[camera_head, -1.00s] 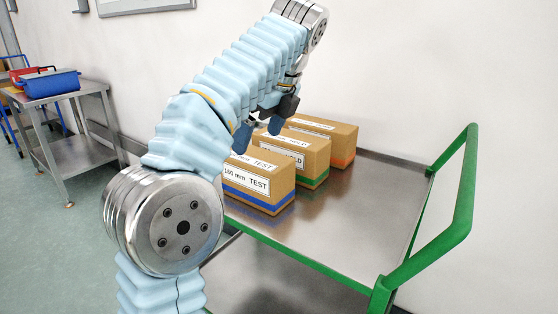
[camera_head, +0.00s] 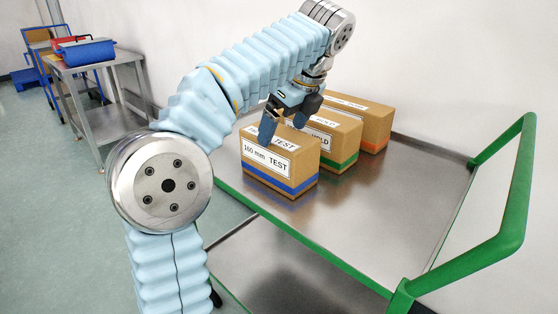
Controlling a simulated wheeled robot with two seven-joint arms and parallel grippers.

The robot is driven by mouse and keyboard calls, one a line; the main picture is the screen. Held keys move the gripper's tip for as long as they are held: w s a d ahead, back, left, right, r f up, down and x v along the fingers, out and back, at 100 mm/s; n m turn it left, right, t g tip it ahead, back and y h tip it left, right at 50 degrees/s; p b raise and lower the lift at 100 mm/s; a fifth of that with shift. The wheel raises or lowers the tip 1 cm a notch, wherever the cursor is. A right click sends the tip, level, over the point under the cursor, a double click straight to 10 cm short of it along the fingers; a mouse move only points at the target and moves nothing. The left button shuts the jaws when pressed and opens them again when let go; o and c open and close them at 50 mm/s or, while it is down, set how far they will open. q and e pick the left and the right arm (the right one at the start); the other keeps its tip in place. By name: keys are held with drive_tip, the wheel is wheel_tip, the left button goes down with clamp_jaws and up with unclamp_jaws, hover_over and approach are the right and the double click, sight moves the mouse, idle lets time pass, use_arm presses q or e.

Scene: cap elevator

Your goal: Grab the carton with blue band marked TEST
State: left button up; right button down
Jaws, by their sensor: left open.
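The carton with the blue band marked TEST (camera_head: 281,173) stands upright at the near left end of the trolley's top shelf. Its front label reads "160 mm TEST", and a second label lies on its top. My left gripper (camera_head: 284,130) is open and empty, pointing down over the carton's top. Its blue fingers cover part of the carton's rear top edge; I cannot tell whether they touch it. My right gripper is not in view.
A green-banded carton (camera_head: 342,146), its label ending in "LD", and an orange-banded carton (camera_head: 376,130) stand behind. The trolley (camera_head: 400,210) has a green handle (camera_head: 516,190) and bare shelf at right. A steel table (camera_head: 100,70) with a blue toolbox stands left.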

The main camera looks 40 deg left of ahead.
sight(281, 134)
use_arm(q)
drive_tip(key=b+x, duration=0.1)
drive_tip(key=x, duration=0.4)
drive_tip(key=shift+f, duration=0.2)
drive_tip(key=shift+a+f+b, duration=0.2)
drive_tip(key=shift+f+b, duration=0.1)
drive_tip(key=shift+f, duration=0.2)
idle(0.3)
drive_tip(key=c, duration=1.1)
drive_tip(key=shift+r, duration=0.1)
